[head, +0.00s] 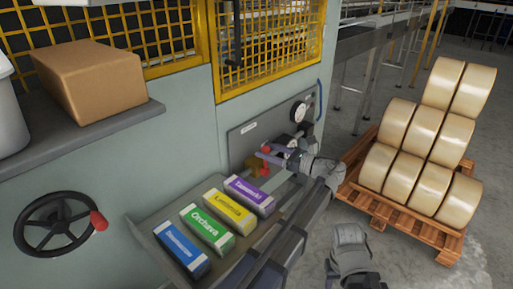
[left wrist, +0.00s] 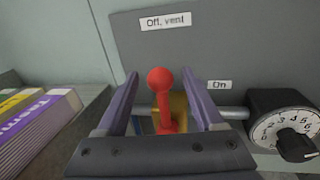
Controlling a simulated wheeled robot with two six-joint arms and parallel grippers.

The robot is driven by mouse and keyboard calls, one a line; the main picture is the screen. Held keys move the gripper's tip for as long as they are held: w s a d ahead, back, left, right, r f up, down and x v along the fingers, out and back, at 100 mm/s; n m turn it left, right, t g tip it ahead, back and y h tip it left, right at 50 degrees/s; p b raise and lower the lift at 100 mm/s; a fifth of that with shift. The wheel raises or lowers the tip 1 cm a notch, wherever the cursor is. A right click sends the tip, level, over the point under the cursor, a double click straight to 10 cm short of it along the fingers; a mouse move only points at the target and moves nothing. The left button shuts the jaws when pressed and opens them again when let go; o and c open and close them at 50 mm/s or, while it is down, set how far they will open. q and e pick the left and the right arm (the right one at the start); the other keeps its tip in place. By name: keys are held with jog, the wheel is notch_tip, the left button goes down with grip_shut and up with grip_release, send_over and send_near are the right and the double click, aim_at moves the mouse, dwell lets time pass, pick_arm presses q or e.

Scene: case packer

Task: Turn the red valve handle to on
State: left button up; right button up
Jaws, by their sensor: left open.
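The red valve handle (left wrist: 164,100) has a round knob and stands upright in the left wrist view, pointing towards the "Off, vent" label (left wrist: 165,21). The "On" label (left wrist: 219,85) is to its right. The handle sits on a yellow valve body (head: 252,166) on a horizontal pipe. My left gripper (left wrist: 159,74) is open, with one finger on each side of the handle and a visible gap to both. In the head view the left gripper (head: 266,154) is at the valve and partly covers it. I see no fingers of my right gripper.
A dial knob (left wrist: 288,128) is right of the valve. Several coloured cartons (head: 207,229) lie on a tray left of the arm. A handwheel (head: 55,226) is far left, and a cardboard box (head: 89,80) is on a shelf. A pallet (head: 405,217) of rolls stands right.

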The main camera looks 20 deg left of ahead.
pick_arm(q)
jog(key=shift+w+a, duration=0.2)
jog(key=shift+a, duration=0.85)
jog(key=shift+w+a, duration=0.15)
jog(key=shift+a, duration=0.9)
grip_shut()
